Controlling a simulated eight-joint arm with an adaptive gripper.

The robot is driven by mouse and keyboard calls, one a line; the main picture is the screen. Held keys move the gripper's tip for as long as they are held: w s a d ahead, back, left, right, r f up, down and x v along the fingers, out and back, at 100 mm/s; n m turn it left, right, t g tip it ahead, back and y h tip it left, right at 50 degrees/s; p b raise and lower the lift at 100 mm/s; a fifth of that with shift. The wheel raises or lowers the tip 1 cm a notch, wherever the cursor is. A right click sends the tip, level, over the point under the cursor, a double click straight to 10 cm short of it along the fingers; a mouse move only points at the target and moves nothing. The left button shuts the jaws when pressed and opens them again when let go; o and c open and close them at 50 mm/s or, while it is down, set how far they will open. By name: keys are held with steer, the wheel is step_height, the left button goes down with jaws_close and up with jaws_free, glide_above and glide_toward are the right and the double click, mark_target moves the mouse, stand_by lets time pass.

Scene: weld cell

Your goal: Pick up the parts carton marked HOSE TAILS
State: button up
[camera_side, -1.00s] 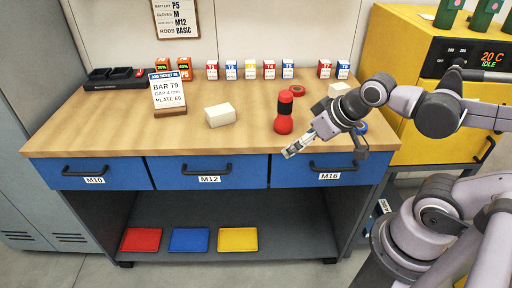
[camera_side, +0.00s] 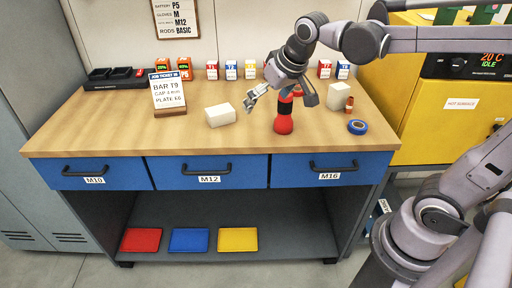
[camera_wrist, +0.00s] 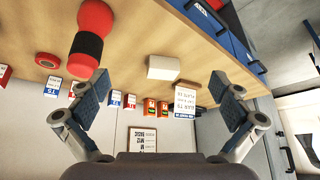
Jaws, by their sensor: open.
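Two plain white cartons stand on the wooden bench top: one left of centre (camera_side: 220,114) and one at the right (camera_side: 338,95). No HOSE TAILS marking can be read on either, so I cannot tell which is the named carton. My gripper (camera_side: 254,100) is open and empty above the bench, to the right of and higher than the left-of-centre carton, apart from it. In the wrist view, one white carton (camera_wrist: 163,68) shows between the spread fingers (camera_wrist: 158,90), some distance beyond them.
A job ticket stand (camera_side: 168,94) is left of the carton. Several small labelled boxes (camera_side: 231,70) line the back. A blue tape roll (camera_side: 357,127) lies right. The bench's front middle is clear.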

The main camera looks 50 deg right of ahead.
steer(key=w+m+g, duration=0.1)
steer(key=w, duration=0.9)
steer(key=m+h, duration=0.1)
glide_toward(220, 110)
steer(key=shift+x, duration=5.35)
steer(key=c, duration=1.2)
